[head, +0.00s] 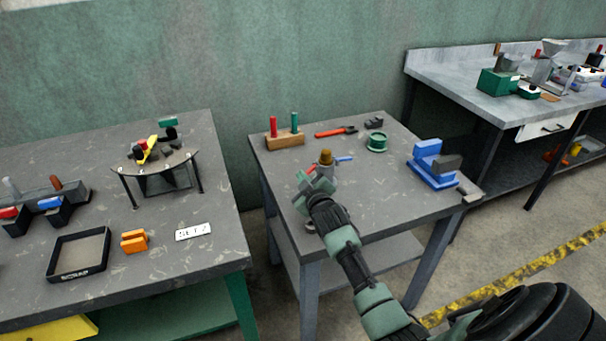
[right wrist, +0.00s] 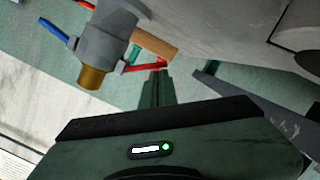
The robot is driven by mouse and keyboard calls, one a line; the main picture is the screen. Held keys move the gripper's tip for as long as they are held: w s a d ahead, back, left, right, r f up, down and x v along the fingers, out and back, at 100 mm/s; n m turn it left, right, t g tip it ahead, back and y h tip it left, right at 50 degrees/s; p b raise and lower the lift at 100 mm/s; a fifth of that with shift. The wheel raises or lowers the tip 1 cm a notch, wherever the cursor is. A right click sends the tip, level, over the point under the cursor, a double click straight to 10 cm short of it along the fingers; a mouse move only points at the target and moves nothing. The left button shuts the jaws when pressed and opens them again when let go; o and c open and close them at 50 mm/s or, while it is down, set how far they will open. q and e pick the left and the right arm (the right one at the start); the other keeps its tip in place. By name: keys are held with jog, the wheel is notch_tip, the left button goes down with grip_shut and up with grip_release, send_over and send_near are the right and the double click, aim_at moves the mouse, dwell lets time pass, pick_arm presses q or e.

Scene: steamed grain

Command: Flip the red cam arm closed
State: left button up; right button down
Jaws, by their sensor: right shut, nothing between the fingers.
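A grey coupling (right wrist: 106,35) with a brass end (right wrist: 91,78) stands on the middle table; its brass top (head: 326,157) shows in the head view. The red cam arm (right wrist: 143,67) sticks outward from one side of the coupling in the right wrist view. My right gripper (head: 316,184) is shut and empty beside the coupling. Its fingertips (right wrist: 156,76) overlap the red arm's outer end; I cannot tell if they touch. My left gripper is out of view.
Around the coupling on the middle table are a wooden rack (head: 285,139) with red and green handles, a red wrench (head: 336,132), a green ring (head: 377,142) and a blue vise-like fixture (head: 430,165). The table's front middle is partly clear. A cluttered table (head: 140,270) stands left.

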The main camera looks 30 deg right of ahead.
jog(key=shift+f+n, duration=0.3)
jog(key=shift+n, duration=0.1)
jog(key=shift+f, duration=0.1)
jog(key=shift+d+f, duration=0.15)
dwell(0.3)
